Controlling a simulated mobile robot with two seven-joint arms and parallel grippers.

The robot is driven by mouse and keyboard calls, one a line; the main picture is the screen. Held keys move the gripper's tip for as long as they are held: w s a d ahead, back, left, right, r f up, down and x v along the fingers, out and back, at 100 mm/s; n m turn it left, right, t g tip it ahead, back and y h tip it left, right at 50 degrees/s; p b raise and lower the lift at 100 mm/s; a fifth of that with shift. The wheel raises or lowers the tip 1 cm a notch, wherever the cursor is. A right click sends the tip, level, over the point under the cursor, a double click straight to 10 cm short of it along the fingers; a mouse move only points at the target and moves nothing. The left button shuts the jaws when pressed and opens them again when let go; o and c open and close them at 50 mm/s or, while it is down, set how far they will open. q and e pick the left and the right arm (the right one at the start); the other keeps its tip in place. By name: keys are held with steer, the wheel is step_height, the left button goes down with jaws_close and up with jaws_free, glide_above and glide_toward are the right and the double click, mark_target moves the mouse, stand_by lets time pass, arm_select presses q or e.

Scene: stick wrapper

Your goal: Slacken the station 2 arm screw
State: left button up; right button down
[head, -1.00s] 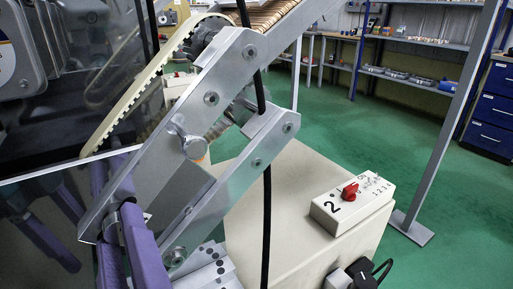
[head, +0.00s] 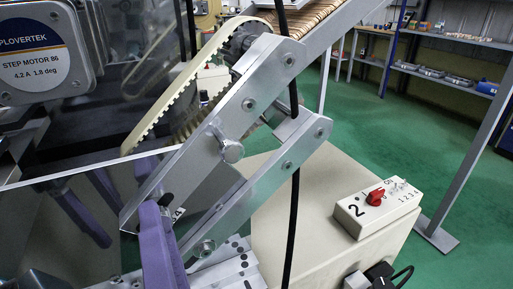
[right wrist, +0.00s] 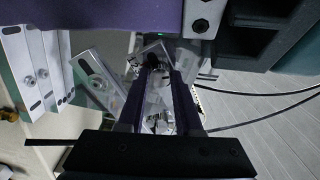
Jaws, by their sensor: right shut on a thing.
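My right gripper (head: 166,208) has purple fingers at the lower left end of this arm. Its fingers are close together on the arm screw there, which they mostly hide. The right wrist view shows the two dark fingers (right wrist: 158,95) with bright metal between them. I do not make out my left gripper.
A cream switch box (head: 376,208) marked 2 with a red knob stands on the cream cabinet (head: 315,215) at right. A toothed belt (head: 165,100) and step motor (head: 45,50) are at upper left, near a clear panel.

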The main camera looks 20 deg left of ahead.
steer(key=shift+f+n+p, duration=0.1)
steer(key=shift+n+p, duration=0.85)
steer(key=shift+n, duration=3.35)
steer(key=c, duration=0.6)
jaws_free()
steer(key=p+v, duration=0.1)
steer(key=v, duration=0.9)
steer(key=shift+a, duration=0.1)
